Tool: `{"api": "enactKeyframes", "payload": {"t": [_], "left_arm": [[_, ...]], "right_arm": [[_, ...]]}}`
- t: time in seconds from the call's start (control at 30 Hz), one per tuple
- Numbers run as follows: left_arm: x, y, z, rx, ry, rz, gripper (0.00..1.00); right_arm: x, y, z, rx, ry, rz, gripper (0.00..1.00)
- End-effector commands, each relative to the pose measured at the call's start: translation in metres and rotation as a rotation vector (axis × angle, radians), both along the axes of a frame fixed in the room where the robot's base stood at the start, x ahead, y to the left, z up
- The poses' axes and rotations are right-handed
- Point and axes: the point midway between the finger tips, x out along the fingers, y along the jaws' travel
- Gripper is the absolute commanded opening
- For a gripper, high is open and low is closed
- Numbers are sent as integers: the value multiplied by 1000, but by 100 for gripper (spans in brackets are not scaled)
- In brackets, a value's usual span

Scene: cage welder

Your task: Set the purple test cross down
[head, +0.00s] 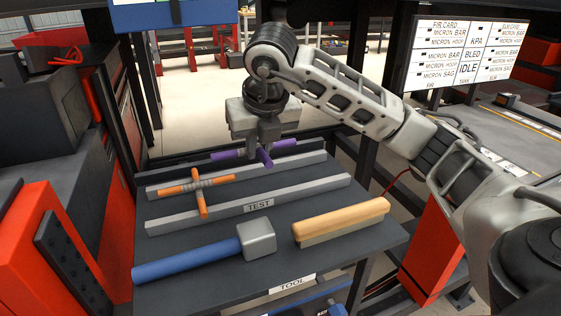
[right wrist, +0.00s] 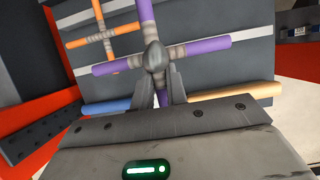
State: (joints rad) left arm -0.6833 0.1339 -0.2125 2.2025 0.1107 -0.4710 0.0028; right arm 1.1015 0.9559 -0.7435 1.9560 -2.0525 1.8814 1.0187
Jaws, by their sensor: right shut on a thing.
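The purple test cross (head: 284,147) has purple arms and a grey middle. My right gripper (head: 265,146) is shut on it, over the back part of the shelf; in the right wrist view the cross (right wrist: 208,46) sits between the two fingers (right wrist: 158,88). In the head view the gripper hides part of its middle. I cannot tell whether the cross touches the rails. An orange cross (head: 198,190) lies across the grey rails, left of the purple one. The rail labelled TEST (head: 316,194) runs in front of both. My left gripper is not in view.
On the dark shelf (head: 215,289), a blue-handled hammer (head: 187,262) and a brush with a wooden back (head: 341,218) lie in front of the rails. Dark posts (head: 399,95) stand behind at the right. Red machinery (head: 40,235) stands at the left.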

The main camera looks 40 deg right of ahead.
Motion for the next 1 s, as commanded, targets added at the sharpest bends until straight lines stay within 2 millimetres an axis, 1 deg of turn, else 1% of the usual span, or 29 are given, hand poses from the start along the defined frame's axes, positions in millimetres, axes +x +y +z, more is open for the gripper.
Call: {"api": "enactKeyframes", "payload": {"t": [0.17,0.33,0.47,0.5,0.63,0.73,0.87,0.97,1.0], "left_arm": [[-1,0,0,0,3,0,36],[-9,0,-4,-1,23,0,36],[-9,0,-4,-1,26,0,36],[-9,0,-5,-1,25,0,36],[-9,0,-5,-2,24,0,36],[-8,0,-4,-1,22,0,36],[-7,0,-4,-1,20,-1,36],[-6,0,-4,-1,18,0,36],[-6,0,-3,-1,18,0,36]], "right_arm": [[4,-28,-10,-3,1,-11,0],[13,-67,-28,-2,2,-11,0],[19,-96,-43,-3,1,-9,0],[20,-100,-52,-1,1,-6,0],[24,-117,-73,-1,0,-5,0],[27,-125,-83,0,-2,-3,0],[28,-130,-89,-1,-3,-1,0],[29,-137,-98,-1,-2,-4,0],[29,-138,-104,-1,0,-2,0]]}}
